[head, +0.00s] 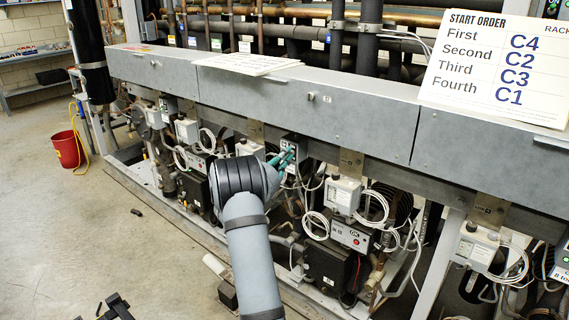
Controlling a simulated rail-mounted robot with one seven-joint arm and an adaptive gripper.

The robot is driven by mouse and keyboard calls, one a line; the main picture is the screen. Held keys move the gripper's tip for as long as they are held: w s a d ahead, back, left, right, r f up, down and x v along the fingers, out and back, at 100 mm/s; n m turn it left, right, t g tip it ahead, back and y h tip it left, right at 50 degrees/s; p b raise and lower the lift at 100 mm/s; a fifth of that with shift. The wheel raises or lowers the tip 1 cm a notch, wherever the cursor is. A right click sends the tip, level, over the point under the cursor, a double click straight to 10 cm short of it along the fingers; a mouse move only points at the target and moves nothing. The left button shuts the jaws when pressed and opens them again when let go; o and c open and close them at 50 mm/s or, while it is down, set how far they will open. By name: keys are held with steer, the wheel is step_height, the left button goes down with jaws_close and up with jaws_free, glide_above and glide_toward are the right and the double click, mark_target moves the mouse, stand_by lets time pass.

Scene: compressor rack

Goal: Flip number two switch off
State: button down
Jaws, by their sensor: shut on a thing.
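A small grey switch box (299,143) is mounted under the grey rail, near the middle of the rack. My gripper (287,155), with teal fingers, is at the front of this box and shut on a small part there, which appears to be its switch. The fingers and the angle hide the switch itself, so I cannot tell its position. No number is readable on the box.
White control boxes (343,195) with coiled white cables hang along the rack. A start order sign (494,65) stands on the rail at the right, and papers (248,64) lie on it at the middle. A red bucket (67,150) stands on the open floor at the left.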

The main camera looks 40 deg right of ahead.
steer(key=f+n+t+h+b, duration=0.1)
steer(key=t+h+b, duration=0.1)
steer(key=b, duration=0.9)
steer(key=f+n+t+h+b, duration=0.1)
steer(key=t+h+b, duration=0.1)
steer(key=b, duration=0.9)
steer(key=f+n+t+h+b, duration=0.1)
steer(key=n+t+h+b, duration=0.1)
steer(key=b, duration=0.9)
steer(key=shift+w+d+f, duration=0.2)
steer(key=shift+d+f, duration=0.05)
steer(key=shift+f, duration=0.1)
steer(key=shift+r+t+b, duration=0.2)
steer(key=shift+t+b, duration=0.2)
steer(key=shift+b, duration=0.05)
steer(key=c, duration=2)
jaws_free()
steer(key=shift+o, duration=0.7)
steer(key=shift+f, duration=0.1)
steer(key=shift+d, duration=0.1)
